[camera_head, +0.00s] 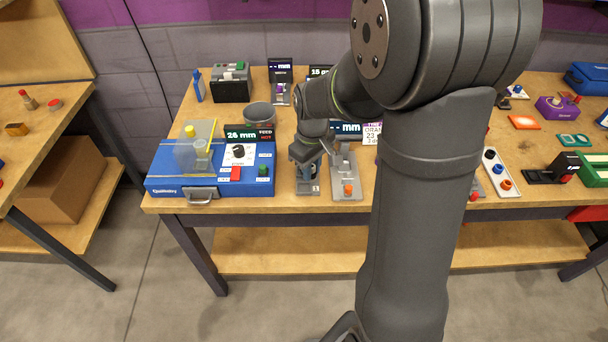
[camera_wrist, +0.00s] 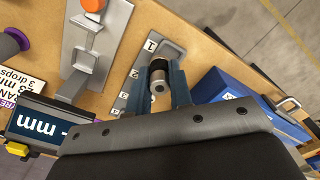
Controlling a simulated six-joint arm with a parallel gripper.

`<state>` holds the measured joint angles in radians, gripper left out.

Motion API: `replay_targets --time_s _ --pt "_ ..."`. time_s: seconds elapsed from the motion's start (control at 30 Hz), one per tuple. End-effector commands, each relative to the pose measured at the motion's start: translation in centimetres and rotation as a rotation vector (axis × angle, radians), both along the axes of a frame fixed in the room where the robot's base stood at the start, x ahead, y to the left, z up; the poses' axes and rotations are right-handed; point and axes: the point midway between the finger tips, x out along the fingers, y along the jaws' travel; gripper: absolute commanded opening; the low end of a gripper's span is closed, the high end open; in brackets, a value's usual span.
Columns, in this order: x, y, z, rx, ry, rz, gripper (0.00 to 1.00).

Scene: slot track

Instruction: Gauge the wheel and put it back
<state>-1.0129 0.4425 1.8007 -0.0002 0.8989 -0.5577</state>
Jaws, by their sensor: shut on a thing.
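My gripper (camera_wrist: 160,90) is shut on a small dark wheel (camera_wrist: 158,66) with a pale metal hub. The wheel is between the two blue-grey fingers, over a grey slotted track plate (camera_wrist: 172,47) with numbered marks. I cannot tell whether the wheel touches the plate. In the head view my gripper (camera_head: 305,155) is low over the track plate (camera_head: 308,188), and the wheel is hidden there. Right of it stands a grey gauge (camera_head: 345,165) with an orange knob (camera_head: 348,189). It also shows in the wrist view (camera_wrist: 88,50). Its display (camera_wrist: 40,125) reads "-- mm".
A blue machine (camera_head: 165,185) with a clear cover and a "26 mm" display (camera_head: 247,133) stands close left of the track. A grey cup (camera_head: 260,116) and a black box (camera_head: 232,88) are behind. My arm hides the bench's middle; a white tray (camera_head: 499,172) lies to the right.

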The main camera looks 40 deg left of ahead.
Motion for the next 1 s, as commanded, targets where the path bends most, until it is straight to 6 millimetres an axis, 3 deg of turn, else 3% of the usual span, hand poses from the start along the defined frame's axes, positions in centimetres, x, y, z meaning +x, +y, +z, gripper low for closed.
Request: replay_targets --time_s 0.3,0.57,0.9,1.0 --pt "3.3 -6.2 4.2 0.003 -0.002 -0.006 0.0" --pt "5.1 -8.6 5.7 0.001 0.0 -0.03 0.0" --pt "12.8 -11.7 6.4 0.001 0.0 -0.311 0.0" --pt "14.2 -12.4 6.5 0.0 0.0 -0.366 0.0"
